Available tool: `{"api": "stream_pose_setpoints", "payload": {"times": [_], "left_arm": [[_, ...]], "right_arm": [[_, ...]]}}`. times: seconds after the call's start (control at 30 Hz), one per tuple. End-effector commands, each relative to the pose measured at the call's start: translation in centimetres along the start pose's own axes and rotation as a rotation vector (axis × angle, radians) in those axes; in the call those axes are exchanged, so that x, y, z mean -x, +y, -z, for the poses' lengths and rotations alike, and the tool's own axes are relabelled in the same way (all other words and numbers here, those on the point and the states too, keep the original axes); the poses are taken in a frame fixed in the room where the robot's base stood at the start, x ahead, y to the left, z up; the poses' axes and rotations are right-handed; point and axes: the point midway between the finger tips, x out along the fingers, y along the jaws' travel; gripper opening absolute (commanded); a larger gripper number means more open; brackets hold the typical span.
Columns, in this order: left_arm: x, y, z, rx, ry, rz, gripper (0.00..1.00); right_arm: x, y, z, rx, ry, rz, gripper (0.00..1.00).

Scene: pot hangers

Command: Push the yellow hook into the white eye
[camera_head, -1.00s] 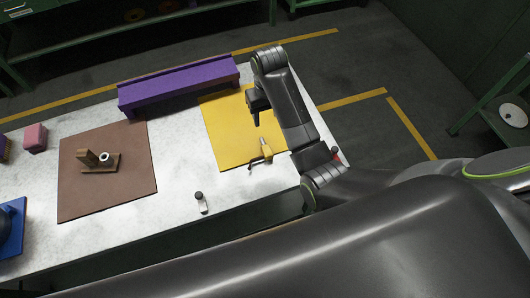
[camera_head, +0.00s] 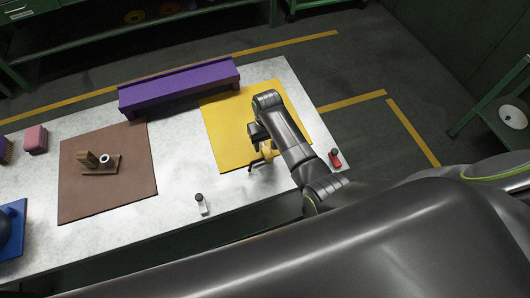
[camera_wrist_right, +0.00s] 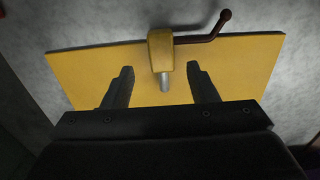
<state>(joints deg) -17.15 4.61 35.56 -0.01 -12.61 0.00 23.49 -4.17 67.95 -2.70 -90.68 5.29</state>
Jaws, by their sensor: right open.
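The yellow hook lies on the yellow mat (camera_head: 228,125). In the right wrist view its yellow block (camera_wrist_right: 160,50) has a grey metal peg pointing toward my gripper and a dark bent rod (camera_wrist_right: 205,36) going off to the right. My right gripper (camera_wrist_right: 161,78) is open, with one finger on each side of the peg and no visible contact. In the head view the right gripper (camera_head: 259,146) is over the hook and partly hides it. The white eye (camera_head: 105,159) sits on a wooden base beside a wooden post (camera_head: 88,158), on the brown mat. My left gripper is out of view.
A purple beam (camera_head: 180,88) stands along the table's far edge. A small white bottle with a dark cap (camera_head: 201,204) is near the front edge. A red object (camera_head: 335,158) is at the right end, beside my right arm. A pink block (camera_head: 36,139) stands left.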

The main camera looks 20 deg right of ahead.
Motion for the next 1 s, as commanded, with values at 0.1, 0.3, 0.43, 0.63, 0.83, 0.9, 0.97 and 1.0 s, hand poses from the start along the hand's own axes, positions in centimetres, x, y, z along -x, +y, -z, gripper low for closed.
{"api": "stream_pose_setpoints", "payload": {"times": [0.1,0.3,0.43,0.63,0.83,0.9,0.97,1.0], "left_arm": [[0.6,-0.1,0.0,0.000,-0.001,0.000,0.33],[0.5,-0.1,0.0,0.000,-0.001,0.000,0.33],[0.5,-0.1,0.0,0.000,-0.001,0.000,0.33],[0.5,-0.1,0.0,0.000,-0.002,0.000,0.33],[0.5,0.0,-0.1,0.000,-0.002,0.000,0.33],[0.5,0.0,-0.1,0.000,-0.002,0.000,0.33],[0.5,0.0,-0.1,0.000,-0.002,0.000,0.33],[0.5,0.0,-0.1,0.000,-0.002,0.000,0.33]], "right_arm": [[-1.2,-0.3,-0.1,0.000,-0.003,0.000,0.53],[-3.2,-0.2,-0.1,0.000,-0.002,-0.001,0.53],[-3.5,-0.2,-0.1,0.000,0.000,0.000,0.53],[-3.5,-0.2,-0.1,0.000,0.000,0.000,0.51],[-3.5,-0.2,-0.1,0.000,0.000,0.000,0.25],[-3.5,-0.2,-0.1,0.000,0.000,0.000,0.16],[-3.5,-0.2,-0.1,0.000,0.000,0.000,0.08],[-3.5,-0.2,-0.1,0.000,0.000,0.000,0.03]]}}
